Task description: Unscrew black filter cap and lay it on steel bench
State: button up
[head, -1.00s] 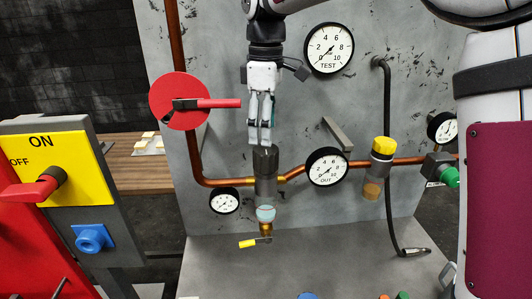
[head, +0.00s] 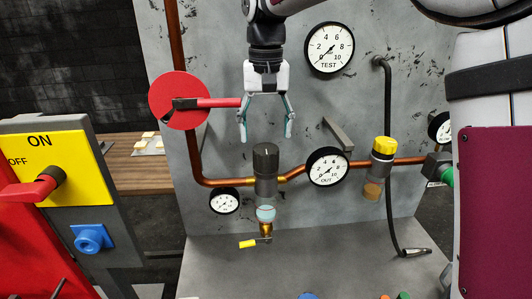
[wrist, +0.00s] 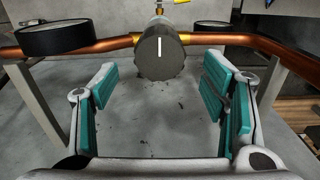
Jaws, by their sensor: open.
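The black filter cap (head: 265,158) is a dark, ridged cylinder with a white mark, on top of the grey filter body (head: 265,187) in the copper pipe line. It also shows in the wrist view (wrist: 160,55), between and beyond the fingers. My gripper (head: 266,138) is open and empty just above the cap, pointing down, with its teal-padded fingers spread wide; they do not touch the cap. The steel bench (head: 320,262) lies below the filter, grey and mostly bare.
A red lever (head: 215,103) on a red disc is just left of my gripper. The OUT gauge (head: 327,167) and a yellow-capped filter (head: 383,150) stand to the right. A yellow-handled drain valve (head: 252,243) is below the filter.

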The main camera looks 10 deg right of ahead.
aim_at(266, 149)
jog(key=shift+f, duration=3.25)
jog(key=c, duration=1)
jog(key=shift+c, duration=0.4)
jog(key=shift+n, duration=1.1)
jog(key=shift+n, duration=1.1)
